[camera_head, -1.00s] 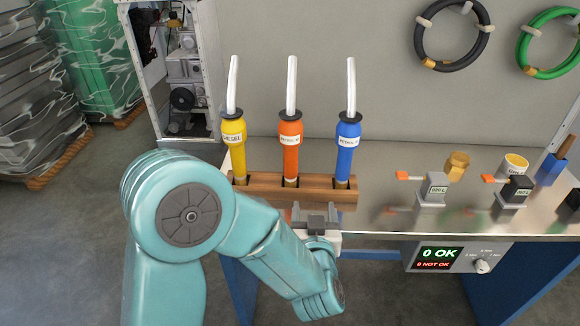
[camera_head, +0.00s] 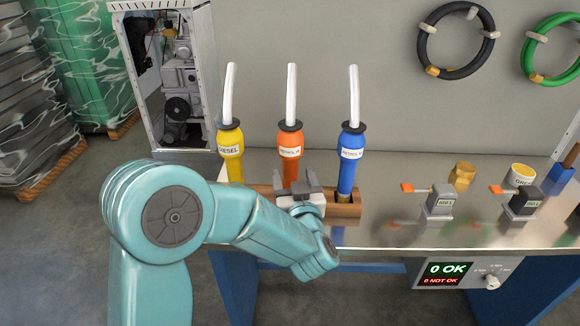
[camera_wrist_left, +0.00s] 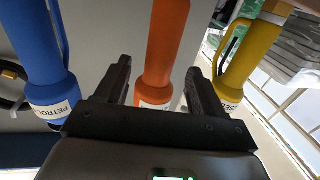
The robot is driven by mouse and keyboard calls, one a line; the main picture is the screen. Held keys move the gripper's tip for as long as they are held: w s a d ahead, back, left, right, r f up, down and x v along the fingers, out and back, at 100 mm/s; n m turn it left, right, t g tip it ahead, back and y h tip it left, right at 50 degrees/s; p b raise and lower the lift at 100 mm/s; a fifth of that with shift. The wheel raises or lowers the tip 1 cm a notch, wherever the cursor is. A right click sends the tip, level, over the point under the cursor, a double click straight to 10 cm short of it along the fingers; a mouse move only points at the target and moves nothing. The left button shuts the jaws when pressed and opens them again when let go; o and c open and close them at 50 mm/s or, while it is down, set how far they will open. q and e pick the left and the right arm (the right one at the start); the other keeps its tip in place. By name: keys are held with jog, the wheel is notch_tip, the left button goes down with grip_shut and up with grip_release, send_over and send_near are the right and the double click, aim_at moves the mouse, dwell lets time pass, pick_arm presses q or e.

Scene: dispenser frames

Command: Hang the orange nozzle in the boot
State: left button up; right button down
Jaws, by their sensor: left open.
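The orange nozzle (camera_head: 290,148) stands upright in the wooden rack (camera_head: 348,210), between a yellow nozzle and a blue one. It has a white label, a black collar and a white hose on top. My left gripper (camera_head: 299,182) is in front of its lower part and hides its foot. In the left wrist view, the open fingers (camera_wrist_left: 158,70) lie on either side of the orange nozzle (camera_wrist_left: 163,40), with gaps visible; the gripper is not closed on it. I cannot make out the boot for sure. My right gripper is not in view.
The yellow nozzle (camera_head: 230,150) and blue nozzle (camera_head: 350,150) stand close on either side. Meters (camera_head: 440,202), a brass fitting (camera_head: 462,175) and a white cup (camera_head: 521,175) are on the bench at right. An open dispenser cabinet (camera_head: 170,80) stands at back left.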

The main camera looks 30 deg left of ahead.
aim_at(292, 169)
pick_arm(q)
jog(key=x, duration=0.5)
grip_shut()
jog(key=shift+r, duration=0.2)
jog(key=shift+r, duration=0.1)
